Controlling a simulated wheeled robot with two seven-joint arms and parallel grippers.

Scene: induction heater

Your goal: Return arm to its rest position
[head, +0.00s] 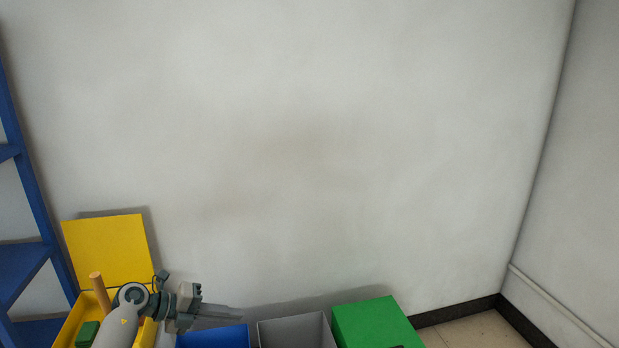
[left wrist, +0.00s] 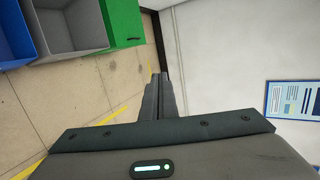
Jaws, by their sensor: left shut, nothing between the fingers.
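My left gripper (head: 220,312) shows low in the head view, in front of the bins and the wall. Its arm comes up from the bottom left. The fingers are together with nothing between them. In the left wrist view the gripper (left wrist: 160,78) points away over the floor toward the foot of the wall, and its fingers are closed and empty. My right gripper shows in neither view.
A yellow bin (head: 72,322) with a green block (head: 87,334) and a wooden rod (head: 99,290) stands beside the left arm. Blue (head: 225,338), grey (head: 292,330) and green (head: 372,322) bins stand to its right. A blue shelf (head: 28,265) is at left.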

